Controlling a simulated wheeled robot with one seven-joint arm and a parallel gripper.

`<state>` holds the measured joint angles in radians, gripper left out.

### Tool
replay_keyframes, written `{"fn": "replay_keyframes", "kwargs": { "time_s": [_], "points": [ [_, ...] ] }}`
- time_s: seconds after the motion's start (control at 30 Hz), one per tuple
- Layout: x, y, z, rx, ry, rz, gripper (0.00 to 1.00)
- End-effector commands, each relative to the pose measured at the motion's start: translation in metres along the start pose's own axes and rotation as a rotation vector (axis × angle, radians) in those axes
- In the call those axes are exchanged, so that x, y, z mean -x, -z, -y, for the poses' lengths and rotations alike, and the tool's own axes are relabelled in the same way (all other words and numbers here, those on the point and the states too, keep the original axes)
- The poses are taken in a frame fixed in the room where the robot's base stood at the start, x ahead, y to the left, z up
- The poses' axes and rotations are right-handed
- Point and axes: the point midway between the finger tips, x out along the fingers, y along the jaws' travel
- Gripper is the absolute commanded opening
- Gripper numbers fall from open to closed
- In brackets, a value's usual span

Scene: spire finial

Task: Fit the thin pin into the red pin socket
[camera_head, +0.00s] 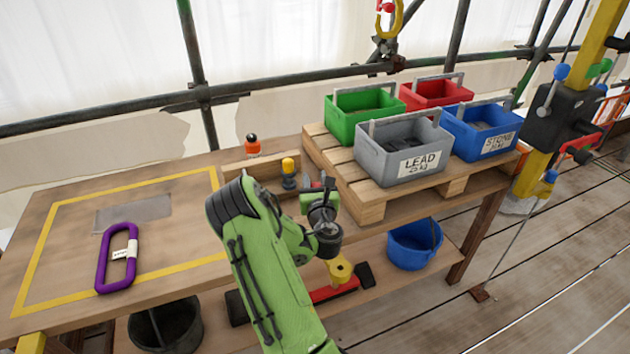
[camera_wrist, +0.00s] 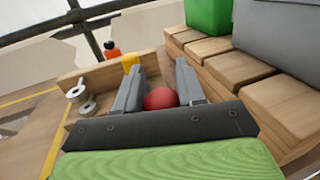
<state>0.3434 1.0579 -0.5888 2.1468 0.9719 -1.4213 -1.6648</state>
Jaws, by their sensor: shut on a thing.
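My gripper (camera_head: 316,187) is over the right part of the workbench, beside the wooden pallet. In the wrist view its two grey fingers (camera_wrist: 159,76) are on either side of a round red knob (camera_wrist: 160,98). The knob looks like the head of the thin pin; its shank is hidden behind my gripper. A yellow-topped pin (camera_head: 288,168) stands just left of my gripper, by a low wooden board (camera_head: 262,171). An orange-red-topped black piece (camera_head: 252,145) stands behind the board. I cannot make out the red pin socket in either view.
Green, red, grey and blue bins stand on the pallet (camera_head: 372,207), close to my gripper's right. A purple link (camera_head: 117,258) lies inside the yellow outline at left. Grey rings (camera_wrist: 80,97) show in the wrist view. A blue bucket (camera_head: 415,245) sits on the lower shelf.

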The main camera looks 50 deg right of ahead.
Motion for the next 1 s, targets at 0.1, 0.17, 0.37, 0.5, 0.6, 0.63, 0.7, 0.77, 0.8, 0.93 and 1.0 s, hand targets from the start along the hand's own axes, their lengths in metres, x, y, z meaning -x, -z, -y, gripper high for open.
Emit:
{"fn": "replay_keyframes", "kwargs": {
  "time_s": [0.1, 0.17, 0.37, 0.5, 0.6, 0.63, 0.7, 0.77, 0.8, 0.93, 1.0],
  "points": [
    [0.000, 0.004, 0.000, 0.001, 0.000, 0.000, 0.07],
    [0.000, 0.005, 0.000, 0.001, 0.000, 0.000, 0.07],
    [0.000, 0.010, 0.000, 0.001, 0.000, 0.000, 0.07],
    [0.000, 0.014, 0.000, 0.001, 0.000, 0.000, 0.07],
    [0.000, 0.016, 0.000, 0.001, 0.000, 0.000, 0.07],
    [0.000, 0.017, 0.000, 0.001, 0.000, 0.000, 0.07],
    [0.000, 0.019, 0.000, 0.001, 0.000, 0.000, 0.07],
    [0.000, 0.020, 0.000, 0.001, 0.000, 0.000, 0.07],
    [0.000, 0.021, 0.000, 0.001, 0.000, 0.000, 0.07],
    [0.000, 0.024, 0.000, 0.001, 0.000, 0.000, 0.07],
    [0.000, 0.026, 0.000, 0.001, 0.000, 0.000, 0.07]
  ]
}}
